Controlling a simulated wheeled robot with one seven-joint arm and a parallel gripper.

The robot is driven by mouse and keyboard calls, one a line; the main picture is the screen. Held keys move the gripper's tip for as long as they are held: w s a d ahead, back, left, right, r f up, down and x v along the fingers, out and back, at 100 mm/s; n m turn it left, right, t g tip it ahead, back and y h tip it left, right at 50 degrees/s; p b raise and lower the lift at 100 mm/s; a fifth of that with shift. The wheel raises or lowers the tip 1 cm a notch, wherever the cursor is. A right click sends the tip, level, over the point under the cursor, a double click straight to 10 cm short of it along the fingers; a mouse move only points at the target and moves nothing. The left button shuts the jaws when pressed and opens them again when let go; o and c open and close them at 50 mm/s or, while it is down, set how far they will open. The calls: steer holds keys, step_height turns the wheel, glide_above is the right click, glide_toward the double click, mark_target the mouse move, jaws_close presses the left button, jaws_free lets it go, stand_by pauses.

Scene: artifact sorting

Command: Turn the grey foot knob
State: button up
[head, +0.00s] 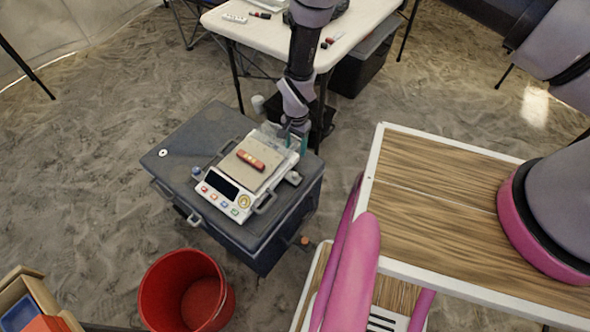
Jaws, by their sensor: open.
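A white scale (236,205) with a dark display, coloured buttons and a beige pan sits on a dark grey case. A small grey knob (293,178) sticks out at the scale's right side. Another small knob with a bluish top (197,172) is at its left corner; I cannot tell for sure which one is the grey foot knob. My gripper (291,138) points down at the back right corner of the scale, behind the right-hand knob and apart from it. It is open, with teal parts showing at its end. The fingertips are small and partly hidden.
A red bucket (183,287) stands in front. A white table (264,38) is behind. Sandy floor is clear at left.

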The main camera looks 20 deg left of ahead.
mark_target(295, 174)
steer(key=f, duration=0.4)
steer(key=s+f, duration=0.1)
steer(key=f, duration=0.8)
steer(key=shift+s+d+f, duration=0.1)
steer(key=shift+s+d, duration=0.1)
steer(key=shift+s, duration=0.1)
jaws_close()
